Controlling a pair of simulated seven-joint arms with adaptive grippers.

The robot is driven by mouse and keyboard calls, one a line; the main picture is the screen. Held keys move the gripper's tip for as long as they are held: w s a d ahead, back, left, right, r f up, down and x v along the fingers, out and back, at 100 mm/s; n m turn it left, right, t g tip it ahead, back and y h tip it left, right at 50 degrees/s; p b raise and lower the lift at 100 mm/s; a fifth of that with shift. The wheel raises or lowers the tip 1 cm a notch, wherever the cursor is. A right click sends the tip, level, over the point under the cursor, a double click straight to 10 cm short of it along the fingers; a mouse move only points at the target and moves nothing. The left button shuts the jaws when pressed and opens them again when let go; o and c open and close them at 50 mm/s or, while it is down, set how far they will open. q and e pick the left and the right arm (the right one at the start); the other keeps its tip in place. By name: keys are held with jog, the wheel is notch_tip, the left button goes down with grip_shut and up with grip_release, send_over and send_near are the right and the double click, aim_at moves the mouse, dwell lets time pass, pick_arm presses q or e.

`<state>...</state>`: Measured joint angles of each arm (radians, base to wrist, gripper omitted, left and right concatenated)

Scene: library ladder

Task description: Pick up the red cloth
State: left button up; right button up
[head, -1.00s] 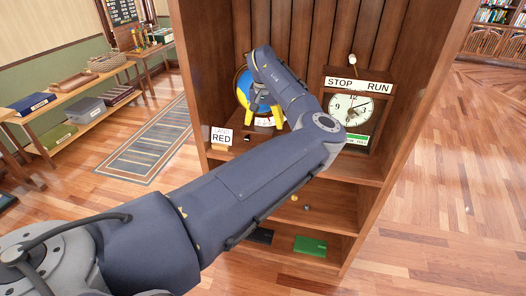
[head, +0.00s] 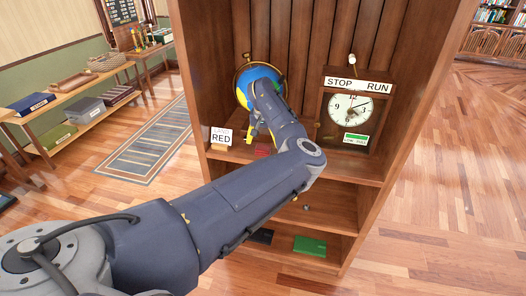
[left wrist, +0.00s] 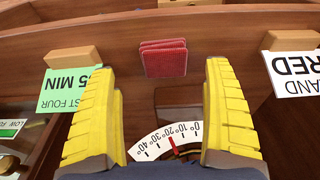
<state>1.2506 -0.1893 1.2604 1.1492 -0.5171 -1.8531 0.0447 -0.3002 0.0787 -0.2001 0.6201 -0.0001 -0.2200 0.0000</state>
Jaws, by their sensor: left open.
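The red cloth (left wrist: 163,58) shows in the left wrist view as a small, folded, ribbed red rectangle against the wood, just beyond my fingertips. In the head view a bit of it (head: 263,150) shows on the upper shelf, partly behind my arm. My left gripper (left wrist: 160,72) is open, with a yellow finger on each side of the cloth and nothing between them. In the head view the left gripper (head: 250,133) is low in front of the globe, mostly hidden by its own wrist. I cannot tell whether it touches the shelf. My right gripper is not in view.
A blue globe (head: 262,76) stands behind my wrist. A "RED" sign (head: 221,137) is on the left, a STOP/RUN clock (head: 349,108) on the right. In the wrist view, a green card (left wrist: 76,92) and a degree scale (left wrist: 168,140) are close by. A green book (head: 310,245) lies below.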

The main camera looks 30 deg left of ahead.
aim_at(263, 147)
pick_arm(q)
jog(key=f, duration=0.2)
jog(key=a+f, duration=0.1)
jog(key=f, duration=0.1)
jog(key=shift+w, duration=0.25)
jog(key=shift+w+f, duration=0.1)
jog(key=shift+f, duration=0.55)
jog(key=shift+d, duration=0.1)
jog(key=shift+c, duration=0.3)
jog(key=c, duration=1.2)
jog(key=shift+r, duration=0.1)
notch_tip(263, 147, up, 20)
jog(key=shift+f, duration=0.1)
